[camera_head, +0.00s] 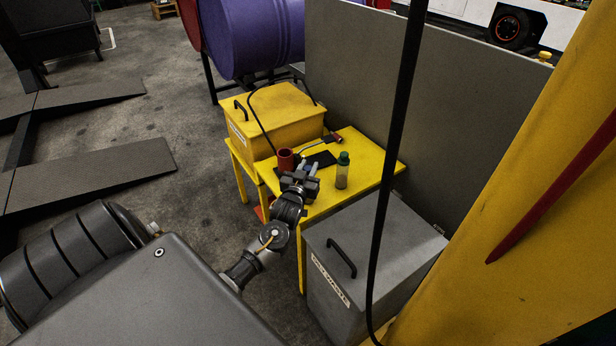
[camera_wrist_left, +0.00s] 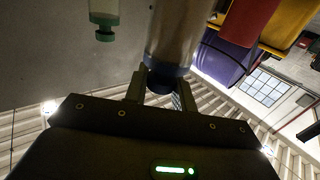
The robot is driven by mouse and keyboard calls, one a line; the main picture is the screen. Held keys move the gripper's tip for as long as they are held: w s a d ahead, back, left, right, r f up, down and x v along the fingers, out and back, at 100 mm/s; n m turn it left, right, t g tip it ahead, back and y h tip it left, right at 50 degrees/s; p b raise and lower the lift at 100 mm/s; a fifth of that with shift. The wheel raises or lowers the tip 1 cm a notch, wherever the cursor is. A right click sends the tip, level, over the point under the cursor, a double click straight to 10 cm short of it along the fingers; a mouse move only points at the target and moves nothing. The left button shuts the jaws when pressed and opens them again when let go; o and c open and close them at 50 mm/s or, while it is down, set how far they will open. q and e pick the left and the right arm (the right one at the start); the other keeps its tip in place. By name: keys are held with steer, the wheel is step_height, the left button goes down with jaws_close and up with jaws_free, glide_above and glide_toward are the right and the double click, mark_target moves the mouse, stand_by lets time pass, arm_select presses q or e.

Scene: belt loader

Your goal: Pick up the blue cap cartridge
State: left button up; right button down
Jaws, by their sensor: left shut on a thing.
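The blue cap cartridge (camera_wrist_left: 178,35) is a clear greyish cylinder with a dark blue cap (camera_wrist_left: 168,80) in the left wrist view. My left gripper (camera_wrist_left: 160,92) is shut on it at the capped end, one finger on each side. In the head view my left gripper (camera_head: 303,176) is over the front part of the yellow table (camera_head: 372,170), and the held cartridge is mostly hidden there. I cannot tell whether it touches the table. A green-capped cartridge (camera_head: 343,172) stands upright to the right of the gripper. My right gripper is not in view.
A red cup (camera_head: 285,160) and a dark mat (camera_head: 322,159) are close behind the gripper. A red-handled tool (camera_head: 334,137) lies farther back. A yellow box (camera_head: 280,118) stands behind left, a grey bin (camera_head: 385,260) front right.

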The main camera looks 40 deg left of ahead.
arm_select(q)
jaws_close()
